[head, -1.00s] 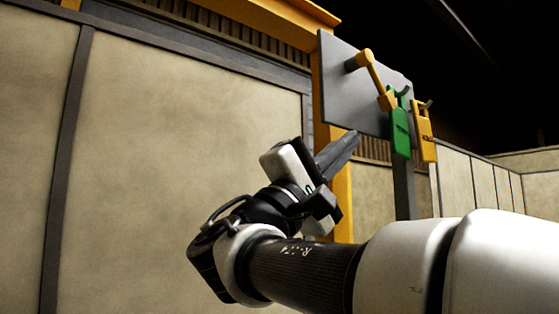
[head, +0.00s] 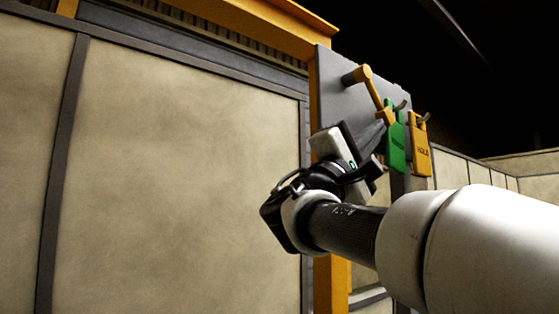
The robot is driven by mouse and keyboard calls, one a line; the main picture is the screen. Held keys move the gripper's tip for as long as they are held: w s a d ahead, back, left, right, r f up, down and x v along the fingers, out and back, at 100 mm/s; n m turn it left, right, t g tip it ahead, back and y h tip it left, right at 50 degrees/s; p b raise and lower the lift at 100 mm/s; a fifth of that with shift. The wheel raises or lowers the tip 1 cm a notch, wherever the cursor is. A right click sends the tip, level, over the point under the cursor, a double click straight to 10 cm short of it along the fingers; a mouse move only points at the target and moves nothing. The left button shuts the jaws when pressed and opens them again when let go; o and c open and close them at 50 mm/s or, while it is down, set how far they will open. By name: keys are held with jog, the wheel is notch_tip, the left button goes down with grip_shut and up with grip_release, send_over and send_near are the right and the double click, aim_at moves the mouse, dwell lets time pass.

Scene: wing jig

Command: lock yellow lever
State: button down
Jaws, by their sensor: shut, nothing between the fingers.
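The yellow lever (head: 372,88) is mounted on a grey panel (head: 335,95). It slants from its round pivot at upper left down to the right, ending beside a green tag. My gripper (head: 378,132) is shut and empty. Its fingers point up and right, just below and left of the lever's lower end, close to the green tag (head: 396,143). Whether the fingertips touch the lever or the tag cannot be told from this angle.
A yellow-orange tag (head: 420,150) hangs right of the green one, each on a hook. A yellow post (head: 330,285) stands beneath the panel. Beige wall panels (head: 180,170) fill the left side. My arm covers the lower right.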

jog(key=shift+x, duration=0.95)
jog(key=shift+w+d, duration=0.1)
